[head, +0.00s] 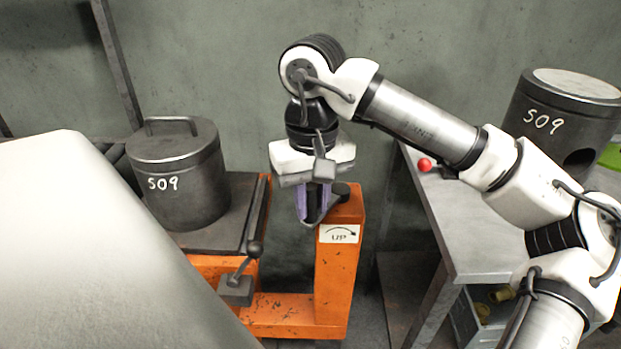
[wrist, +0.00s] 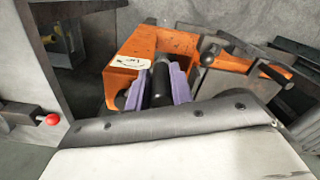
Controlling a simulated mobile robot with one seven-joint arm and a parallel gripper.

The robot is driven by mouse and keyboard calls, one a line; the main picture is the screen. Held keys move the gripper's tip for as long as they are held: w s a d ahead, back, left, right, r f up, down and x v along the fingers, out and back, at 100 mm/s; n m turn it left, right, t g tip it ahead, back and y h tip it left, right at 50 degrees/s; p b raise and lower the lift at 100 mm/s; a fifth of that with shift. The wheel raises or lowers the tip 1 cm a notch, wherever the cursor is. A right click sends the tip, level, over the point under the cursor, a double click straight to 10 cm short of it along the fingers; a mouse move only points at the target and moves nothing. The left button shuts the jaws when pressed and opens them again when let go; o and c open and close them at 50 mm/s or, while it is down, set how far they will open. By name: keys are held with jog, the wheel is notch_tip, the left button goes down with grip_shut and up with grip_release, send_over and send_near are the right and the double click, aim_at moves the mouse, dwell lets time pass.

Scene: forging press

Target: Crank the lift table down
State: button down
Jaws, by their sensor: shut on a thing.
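The orange lift table (head: 285,310) stands at the left in the head view, with a dark deck. Its orange post (head: 338,270) bears a white label (head: 339,233) with a curved arrow and the word UP. My gripper (head: 312,214), with purple finger pads, points down at the top of this post. In the wrist view my gripper (wrist: 160,88) is shut on the dark crank handle (wrist: 160,76), which lies between the pads. A round black part (head: 341,189) shows beside the fingers on the post top. The crank arm is mostly hidden.
A dark die block (head: 184,190) marked S09 sits on the lift table. A black-knobbed lever (head: 253,250) stands at the table's front. At right, a grey bench (head: 470,230) carries another S09 block (head: 555,115) and a red knob (head: 424,164).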

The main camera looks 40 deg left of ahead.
jog(key=shift+w+r, duration=0.2)
jog(key=shift+w, duration=0.2)
jog(key=c, duration=1.6)
grip_release()
jog(key=shift+c, duration=0.2)
jog(key=o, duration=0.4)
jog(key=shift+w+f, duration=0.1)
jog(key=shift+w, duration=0.05)
jog(key=shift+s, duration=0.2)
notch_tip(320, 180, up, 14)
jog(key=p, duration=0.1)
jog(key=shift+f, duration=0.15)
